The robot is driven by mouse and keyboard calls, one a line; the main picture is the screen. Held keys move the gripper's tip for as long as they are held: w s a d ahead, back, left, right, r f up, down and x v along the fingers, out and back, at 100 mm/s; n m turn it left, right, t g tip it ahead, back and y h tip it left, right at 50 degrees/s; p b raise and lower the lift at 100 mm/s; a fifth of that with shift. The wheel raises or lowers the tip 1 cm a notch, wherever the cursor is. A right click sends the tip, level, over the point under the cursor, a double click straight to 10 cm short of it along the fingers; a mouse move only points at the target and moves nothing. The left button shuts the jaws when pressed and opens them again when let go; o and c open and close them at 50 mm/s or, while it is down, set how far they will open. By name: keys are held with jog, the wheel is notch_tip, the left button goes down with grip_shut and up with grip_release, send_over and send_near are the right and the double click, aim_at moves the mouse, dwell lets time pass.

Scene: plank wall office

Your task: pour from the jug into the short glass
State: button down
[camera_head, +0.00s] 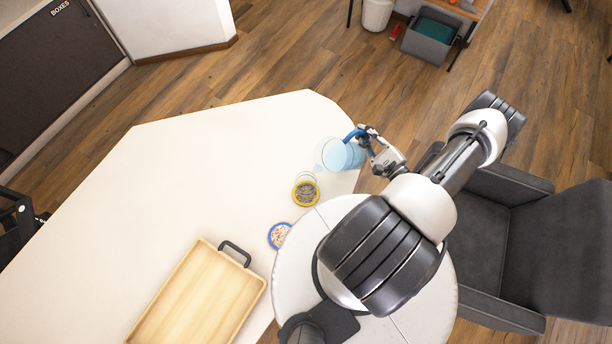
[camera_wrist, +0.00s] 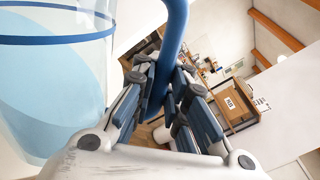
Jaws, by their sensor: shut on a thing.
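The clear jug (camera_head: 340,155) with pale blue liquid is at the far right part of the white table. My gripper (camera_head: 367,140) is shut on its blue handle (camera_wrist: 172,45), to the right of the jug. In the wrist view the jug (camera_wrist: 60,85) fills the left side, with a blue band round it and the liquid lying at a slant. The jug looks tilted towards the short glass (camera_head: 307,182), which stands just below and left of it on a yellow-rimmed round base. I cannot tell whether liquid is flowing or whether the glass holds any.
A blue-rimmed round coaster (camera_head: 279,235) lies nearer on the table (camera_head: 180,180). A wooden tray (camera_head: 200,295) with a dark handle is at the front. The table's left and middle are clear. A dark grey chair (camera_head: 485,230) stands at the right, beneath my arm.

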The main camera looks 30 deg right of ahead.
jog(key=shift+a+r, duration=0.1)
jog(key=shift+r, duration=0.2)
jog(key=shift+a+r+n+p, duration=0.4)
jog(key=shift+r+n+p, duration=0.25)
jog(key=shift+r+p, duration=0.25)
jog(key=shift+a+r+n+p, duration=0.4)
jog(key=shift+r+n+p, duration=0.25)
jog(key=shift+r+p, duration=0.25)
dwell(1.3)
jog(key=shift+a+r+n+p, duration=0.4)
jog(key=shift+r+n+p, duration=0.1)
jog(key=shift+r+p, duration=0.15)
dwell(3.9)
